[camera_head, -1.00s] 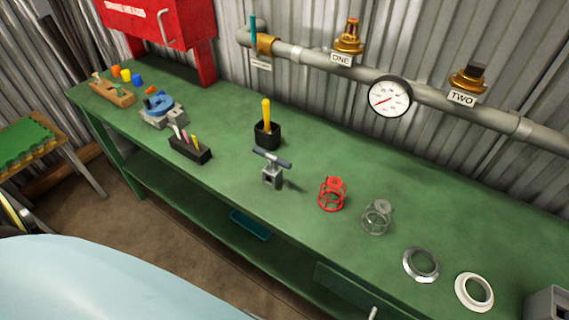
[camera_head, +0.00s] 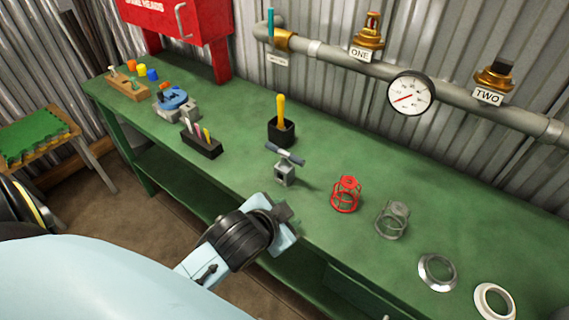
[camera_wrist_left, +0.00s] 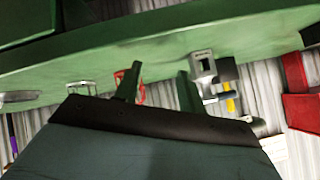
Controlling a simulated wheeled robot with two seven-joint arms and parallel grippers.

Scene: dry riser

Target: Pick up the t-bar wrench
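The t-bar wrench (camera_head: 284,171) stands on the green workbench, with a dark grey crossbar on top and a square metal socket at its base. It also shows in the left wrist view (camera_wrist_left: 204,70), just right of the fingers. My left gripper (camera_head: 290,213) is at the bench's front edge, nearer than the wrench and apart from it. In the left wrist view, which looks upside down, the two dark green fingers (camera_wrist_left: 158,85) stand apart with nothing between them gripped. My right gripper does not show.
A black holder (camera_head: 281,131) with a yellow-handled tool stands behind the wrench. A red cage (camera_head: 346,195) and a grey cage (camera_head: 392,219) stand to its right. A black tool rack (camera_head: 201,145) is to the left. A pipe with a gauge (camera_head: 411,93) runs along the wall.

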